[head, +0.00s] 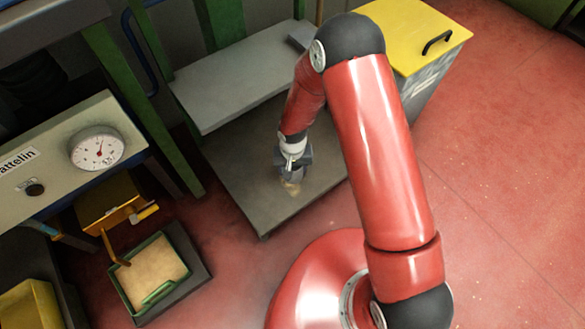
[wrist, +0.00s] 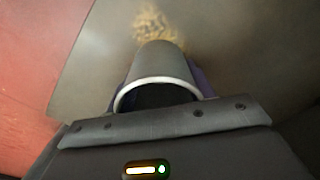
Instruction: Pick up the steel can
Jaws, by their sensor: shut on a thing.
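The steel can (wrist: 163,64) is a dull grey cylinder with a pale rim, in the middle of the wrist view. Its rim faces the camera and its inside looks dark. My gripper (head: 292,168) is low over the grey platform in the head view, at the far end of my red arm. It is shut on the can, whose far end points toward the platform. In the head view the can is too small and too covered by the gripper to make out clearly. I cannot tell whether the can touches the platform.
The grey platform (head: 240,178) has a tan crumbly patch (wrist: 158,22) beyond the can. A grey shelf (head: 232,75) stands above its back. A yellow-lidded bin (head: 415,30) is at the back right. A dial machine (head: 98,148) and a green-rimmed tray (head: 185,285) are at left. Red floor is open at right.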

